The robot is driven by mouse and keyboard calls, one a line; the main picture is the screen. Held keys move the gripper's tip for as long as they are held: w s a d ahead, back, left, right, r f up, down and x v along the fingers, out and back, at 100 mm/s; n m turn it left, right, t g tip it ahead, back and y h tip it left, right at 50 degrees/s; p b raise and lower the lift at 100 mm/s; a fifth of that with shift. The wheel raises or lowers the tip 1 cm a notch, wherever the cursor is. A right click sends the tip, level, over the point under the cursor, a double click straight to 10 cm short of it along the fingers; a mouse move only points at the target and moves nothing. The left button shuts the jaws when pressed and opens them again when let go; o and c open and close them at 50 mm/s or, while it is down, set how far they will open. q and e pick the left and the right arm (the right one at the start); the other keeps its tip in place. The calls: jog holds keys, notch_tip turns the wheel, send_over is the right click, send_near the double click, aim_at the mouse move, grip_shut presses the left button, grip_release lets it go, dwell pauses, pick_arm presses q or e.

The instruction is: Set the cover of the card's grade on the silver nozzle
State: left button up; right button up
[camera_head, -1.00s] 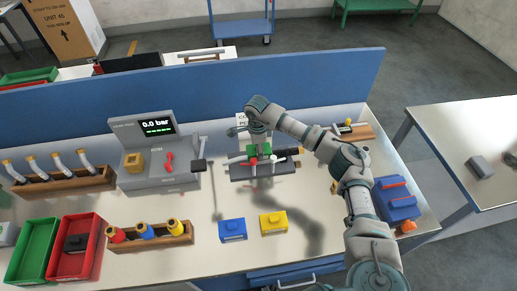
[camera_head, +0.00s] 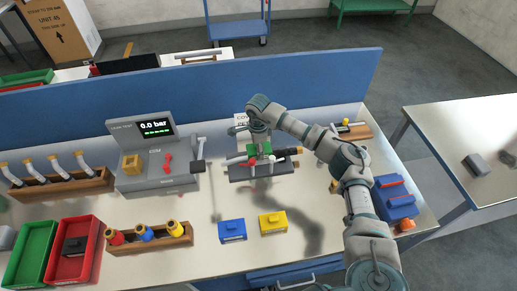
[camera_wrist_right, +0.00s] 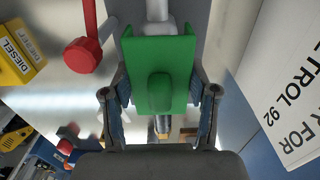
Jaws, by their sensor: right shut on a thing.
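My right gripper (camera_wrist_right: 160,100) is shut on a green cover (camera_wrist_right: 160,50), with a finger on each side of it. The silver nozzle (camera_wrist_right: 157,12) runs beneath the cover and shows beyond both its ends; I cannot tell whether the cover is fully seated. In the head view the green cover (camera_head: 266,148) is at the nozzle on a dark stand (camera_head: 270,174), partly hidden by my arm. A white card (camera_wrist_right: 285,110) reads "FOR" and "PETROL 92". A yellow cover (camera_head: 273,222), marked "DIESEL" in the wrist view, and a blue cover (camera_head: 232,230) lie on the table.
The grey gauge machine (camera_head: 157,178) reads 0.0 bar, left of the stand. A wooden rack (camera_head: 150,245) of coloured bottles and red (camera_head: 62,278) and green (camera_head: 20,280) trays are front left. A blue box (camera_head: 395,200) is at right. A blue panel (camera_head: 200,90) runs behind.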

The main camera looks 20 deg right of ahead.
jog(key=shift+a, duration=0.25)
jog(key=shift+a+f, duration=0.15)
jog(key=shift+f, duration=0.05)
jog(key=shift+d+f+b, duration=0.4)
jog(key=shift+f+b, duration=0.1)
jog(key=shift+f, duration=0.2)
pick_arm(q)
jog(key=shift+s+a+f, duration=0.15)
jog(key=shift+a+f, duration=0.45)
jog(key=shift+f, duration=0.25)
pick_arm(e)
jog(key=shift+a+f, duration=0.3)
jog(key=shift+f, duration=0.1)
jog(key=o, duration=1.2)
jog(key=shift+o, duration=0.2)
pick_arm(q)
jog(key=shift+d+r, duration=0.1)
pick_arm(e)
jog(key=shift+d+r, duration=0.15)
notch_tip(320, 180, up, 12)
jog(key=shift+f, duration=0.15)
